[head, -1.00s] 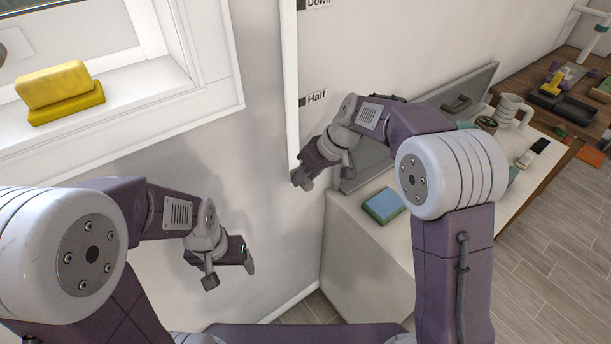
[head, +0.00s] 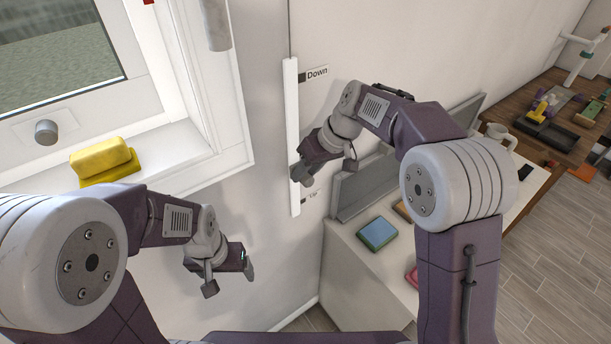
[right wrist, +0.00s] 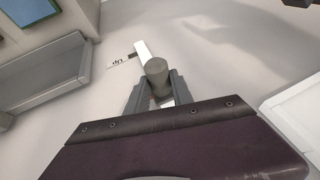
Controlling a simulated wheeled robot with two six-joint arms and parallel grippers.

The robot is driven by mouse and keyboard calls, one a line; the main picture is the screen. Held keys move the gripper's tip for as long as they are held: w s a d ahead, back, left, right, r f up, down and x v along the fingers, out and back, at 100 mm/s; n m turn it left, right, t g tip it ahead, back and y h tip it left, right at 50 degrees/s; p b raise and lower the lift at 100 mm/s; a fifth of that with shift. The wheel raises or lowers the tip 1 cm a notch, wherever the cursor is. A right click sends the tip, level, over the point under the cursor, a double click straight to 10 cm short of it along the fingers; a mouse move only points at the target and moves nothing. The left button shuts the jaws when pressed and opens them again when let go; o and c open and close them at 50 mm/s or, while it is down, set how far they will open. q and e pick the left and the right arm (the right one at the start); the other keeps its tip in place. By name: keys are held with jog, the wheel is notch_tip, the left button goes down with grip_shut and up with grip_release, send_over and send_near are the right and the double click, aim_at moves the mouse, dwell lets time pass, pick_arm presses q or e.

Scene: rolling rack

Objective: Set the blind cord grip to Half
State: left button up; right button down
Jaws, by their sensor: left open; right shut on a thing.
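The white cord track (head: 291,90) runs upright on the wall, with a Down label (head: 317,73) near its top and a small Up label (head: 313,198) near its lower end. The Half label is not visible. My right gripper (head: 302,176) is at the track's lower part, a little above Up. In the right wrist view its jaws (right wrist: 157,90) are shut on the grey, round cord grip (right wrist: 157,68), beside the track (right wrist: 147,50) and the Up label (right wrist: 118,62). My left gripper (head: 232,270) is open and empty, low before the wall.
A yellow block (head: 100,158) lies on the windowsill, near a grey knob (head: 46,132). A grey cylinder (head: 218,25) hangs beside the window. A blue-topped box (head: 377,233) and a mug (head: 500,133) stand on surfaces to the right. The wall around the track is clear.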

pick_arm(q)
jog(key=shift+r+p, duration=0.85)
jog(key=shift+r, duration=0.5)
pick_arm(e)
jog(key=shift+r, duration=1.8)
jog(key=c, duration=1.1)
grip_release()
jog(key=shift+d+r, duration=0.2)
jog(key=shift+r, duration=0.1)
pick_arm(q)
jog(key=shift+f+b, duration=0.4)
pick_arm(e)
jog(key=v, duration=0.8)
jog(key=shift+r, duration=0.15)
